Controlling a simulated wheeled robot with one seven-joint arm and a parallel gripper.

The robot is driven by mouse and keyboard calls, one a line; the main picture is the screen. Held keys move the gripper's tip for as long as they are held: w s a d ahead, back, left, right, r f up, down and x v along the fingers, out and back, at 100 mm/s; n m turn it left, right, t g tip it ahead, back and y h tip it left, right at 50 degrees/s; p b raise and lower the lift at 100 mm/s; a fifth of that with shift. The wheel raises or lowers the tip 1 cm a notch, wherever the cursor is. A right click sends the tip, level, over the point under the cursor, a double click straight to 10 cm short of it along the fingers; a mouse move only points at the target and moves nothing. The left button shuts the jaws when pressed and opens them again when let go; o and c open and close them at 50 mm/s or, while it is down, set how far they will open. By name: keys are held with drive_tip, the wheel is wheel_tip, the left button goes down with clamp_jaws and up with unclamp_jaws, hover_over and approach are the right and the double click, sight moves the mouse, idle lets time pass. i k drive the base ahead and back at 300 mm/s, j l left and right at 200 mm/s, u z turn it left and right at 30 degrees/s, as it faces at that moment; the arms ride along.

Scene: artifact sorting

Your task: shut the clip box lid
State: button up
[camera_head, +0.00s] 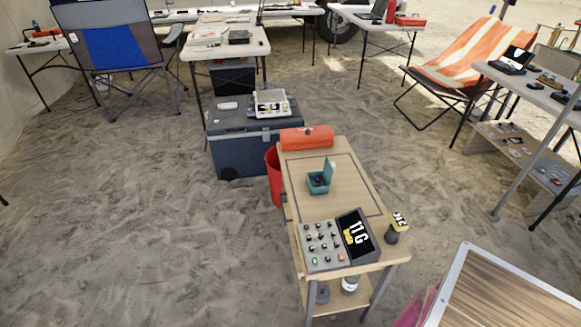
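A small teal clip box (318,184) stands on the wooden cart top (350,199), a little right of the picture's middle. Its lid (329,170) is raised and stands upright at the right back side of the box. Something small and dark, with a hint of red, lies inside the box; it is too small to identify. My gripper is not in this view.
Sandy floor (130,220) on the left is clear.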

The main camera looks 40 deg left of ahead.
sight(328, 168)
drive_tip(key=i+l+u, duration=0.15)
drive_tip(key=u, duration=0.3)
drive_tip(key=i+l+u, duration=0.25)
drive_tip(key=u, duration=0.15)
drive_tip(key=i+l+u, duration=0.1)
drive_tip(key=l+u, duration=0.15)
drive_tip(key=u, duration=0.2)
drive_tip(key=i+l+u, duration=0.1)
drive_tip(key=l+u, duration=0.5)
drive_tip(key=u, duration=0.25)
drive_tip(key=i+l+u, duration=0.1)
drive_tip(key=l+u, duration=0.2)
drive_tip(key=l, duration=0.2)
drive_tip(key=l+u, duration=0.25)
drive_tip(key=l, duration=0.2)
